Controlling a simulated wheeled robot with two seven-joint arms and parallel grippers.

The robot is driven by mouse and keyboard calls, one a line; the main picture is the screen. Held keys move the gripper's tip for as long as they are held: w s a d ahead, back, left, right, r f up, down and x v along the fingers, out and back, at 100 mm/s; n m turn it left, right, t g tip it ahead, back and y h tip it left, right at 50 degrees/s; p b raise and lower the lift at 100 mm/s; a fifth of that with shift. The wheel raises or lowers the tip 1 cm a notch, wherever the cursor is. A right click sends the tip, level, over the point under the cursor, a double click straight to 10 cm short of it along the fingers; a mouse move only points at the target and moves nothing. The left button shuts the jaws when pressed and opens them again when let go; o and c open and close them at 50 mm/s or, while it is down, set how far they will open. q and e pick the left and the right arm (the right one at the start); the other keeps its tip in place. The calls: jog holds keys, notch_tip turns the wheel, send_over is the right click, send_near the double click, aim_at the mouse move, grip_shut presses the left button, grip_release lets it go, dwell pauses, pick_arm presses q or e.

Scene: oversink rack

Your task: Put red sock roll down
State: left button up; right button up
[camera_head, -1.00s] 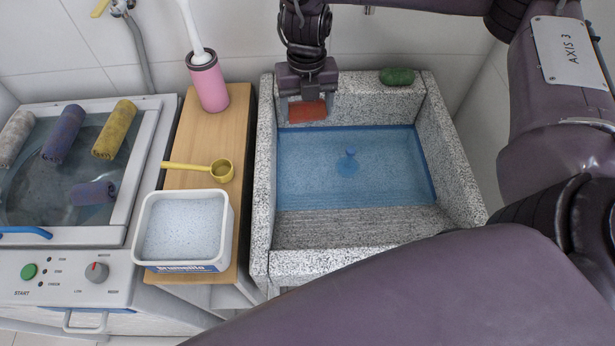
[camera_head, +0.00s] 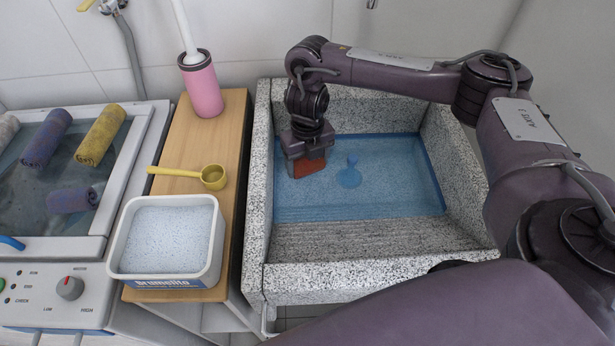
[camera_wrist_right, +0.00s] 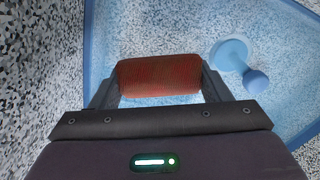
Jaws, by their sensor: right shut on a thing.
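The red sock roll (camera_head: 309,167) is held between the fingers of my right gripper (camera_head: 307,163). In the right wrist view the roll (camera_wrist_right: 159,76) lies crosswise between the two fingertips (camera_wrist_right: 159,84), with a finger at each end. The gripper is over the left part of the blue-bottomed basin of the stone sink (camera_head: 262,200). I cannot tell whether the roll touches the basin's bottom. My left gripper is not in view.
A blue plug (camera_head: 350,172) stands in the basin, right of the roll. A wooden shelf left of the sink bears a powder tub (camera_head: 120,240), a yellow scoop (camera_head: 212,177) and a pink brush holder (camera_head: 203,92).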

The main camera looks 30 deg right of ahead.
aim_at(308, 174)
jog(key=shift+f, duration=0.65)
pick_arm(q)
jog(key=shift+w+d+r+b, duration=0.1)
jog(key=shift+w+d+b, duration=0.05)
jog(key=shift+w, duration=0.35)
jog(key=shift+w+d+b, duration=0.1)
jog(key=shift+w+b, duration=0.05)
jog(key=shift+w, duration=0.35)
pick_arm(e)
jog(key=shift+f, duration=1.5)
jog(key=shift+f, duration=0.15)
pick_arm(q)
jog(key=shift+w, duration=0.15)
pick_arm(e)
jog(key=shift+f, duration=0.1)
jog(key=shift+f+b, duration=0.3)
jog(key=shift+b, duration=0.05)
jog(key=o, duration=0.9)
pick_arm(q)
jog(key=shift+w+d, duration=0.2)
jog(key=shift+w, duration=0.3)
pick_arm(e)
jog(key=shift+o, duration=0.2)
